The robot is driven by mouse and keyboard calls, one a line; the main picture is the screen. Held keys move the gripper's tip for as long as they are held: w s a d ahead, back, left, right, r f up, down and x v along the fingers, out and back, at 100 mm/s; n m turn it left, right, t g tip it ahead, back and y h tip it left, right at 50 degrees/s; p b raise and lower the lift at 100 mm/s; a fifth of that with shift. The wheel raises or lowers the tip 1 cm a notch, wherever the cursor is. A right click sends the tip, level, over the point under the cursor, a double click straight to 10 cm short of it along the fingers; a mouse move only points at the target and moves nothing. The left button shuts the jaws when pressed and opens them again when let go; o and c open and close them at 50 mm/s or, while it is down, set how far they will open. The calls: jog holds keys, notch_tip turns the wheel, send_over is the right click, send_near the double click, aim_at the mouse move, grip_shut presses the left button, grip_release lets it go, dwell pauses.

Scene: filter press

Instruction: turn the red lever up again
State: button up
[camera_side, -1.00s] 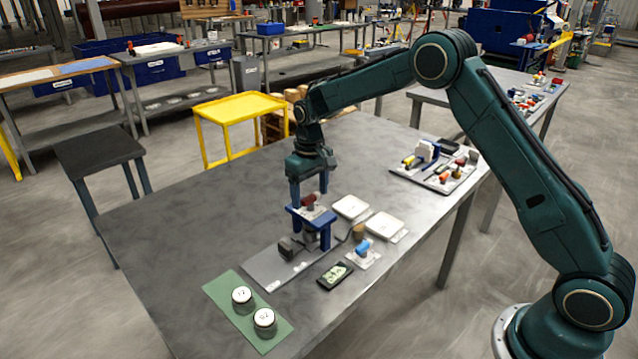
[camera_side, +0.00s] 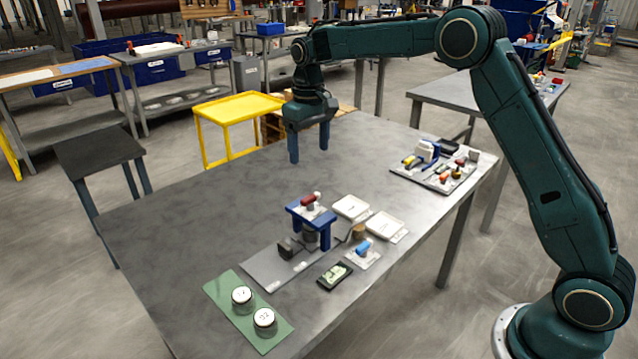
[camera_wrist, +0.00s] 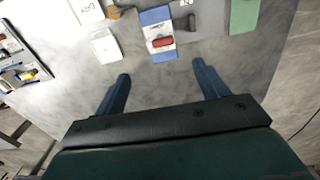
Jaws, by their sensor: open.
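The blue press (camera_side: 312,217) stands on a grey plate near the middle of the table. Its short red lever (camera_side: 308,200) sits on the light top plate, and in the side view it slants slightly, its right end higher. In the wrist view the red lever (camera_wrist: 162,42) lies across the blue press (camera_wrist: 156,18). The side view is too small to tell its exact turn. My gripper (camera_side: 309,150) is open and empty, up and behind the press, clear of the lever. Its two blue fingers frame bare table in the wrist view (camera_wrist: 160,72).
Two white trays (camera_side: 351,207) lie right of the press. Two round jars (camera_side: 242,297) stand on a green mat (camera_side: 218,289). The table's left and back are clear.

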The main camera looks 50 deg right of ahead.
jog(key=shift+r, duration=0.85)
jog(key=s+a+r+t, duration=0.1)
jog(key=s+r, duration=0.4)
jog(key=s, duration=0.4)
jog(key=s+r+t, duration=0.2)
jog(key=s+r, duration=0.4)
jog(key=s, duration=0.3)
jog(key=s+f+t, duration=0.1)
jog(key=s+f, duration=0.1)
jog(key=s, duration=0.7)
jog(key=s+f+t, duration=0.1)
jog(key=s+f, duration=0.2)
jog(key=s, duration=0.7)
jog(key=shift+s+a+f+t, duration=0.15)
jog(key=shift+s+a+t, duration=0.1)
jog(key=shift+s+t, duration=0.05)
